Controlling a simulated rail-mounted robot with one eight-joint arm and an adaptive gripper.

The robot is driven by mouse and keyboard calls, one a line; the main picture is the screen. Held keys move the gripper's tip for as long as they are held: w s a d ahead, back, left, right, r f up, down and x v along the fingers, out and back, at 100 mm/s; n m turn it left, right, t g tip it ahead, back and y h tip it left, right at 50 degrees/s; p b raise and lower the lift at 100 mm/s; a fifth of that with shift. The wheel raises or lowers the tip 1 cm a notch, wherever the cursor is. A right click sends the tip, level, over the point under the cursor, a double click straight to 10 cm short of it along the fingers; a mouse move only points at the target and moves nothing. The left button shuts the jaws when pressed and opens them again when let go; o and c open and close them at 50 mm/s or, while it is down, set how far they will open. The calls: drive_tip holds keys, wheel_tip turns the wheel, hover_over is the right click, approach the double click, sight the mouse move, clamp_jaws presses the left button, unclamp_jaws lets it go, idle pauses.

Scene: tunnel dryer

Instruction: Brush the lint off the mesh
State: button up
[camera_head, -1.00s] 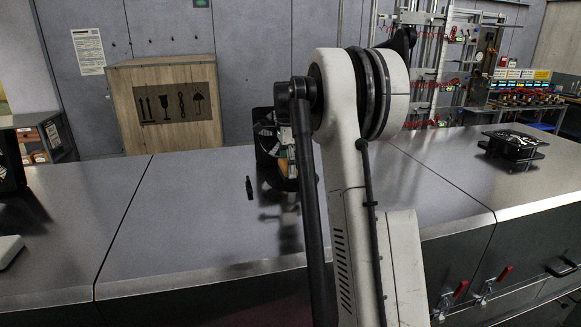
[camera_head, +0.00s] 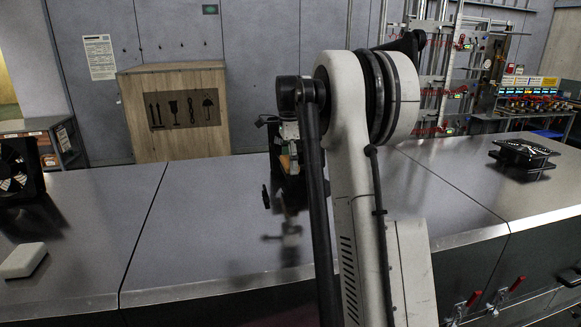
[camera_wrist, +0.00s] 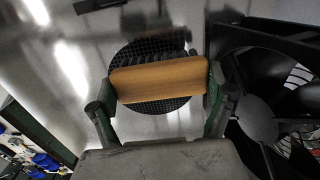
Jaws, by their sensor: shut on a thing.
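My gripper (camera_wrist: 160,82) is shut on a brush with a wooden back (camera_wrist: 135,84), held crosswise between the two fingers. Dark bristles show along its far edge. A round dark mesh (camera_wrist: 165,51) lies behind the brush in the wrist view, showing above and below the wooden back. The brush hides the mesh's middle, and I cannot tell whether the bristles touch it. No lint can be made out. In the head view my arm hides most of the gripper, brush and mesh.
A black fan-like unit (camera_wrist: 250,120) stands close on the right in the wrist view. The metal top (camera_head: 200,230) is mostly clear.

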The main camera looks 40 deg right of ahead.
drive_tip(key=shift+s+r+p, duration=0.1)
drive_tip(key=shift+r+p, duration=0.5)
drive_tip(key=shift+r, duration=0.95)
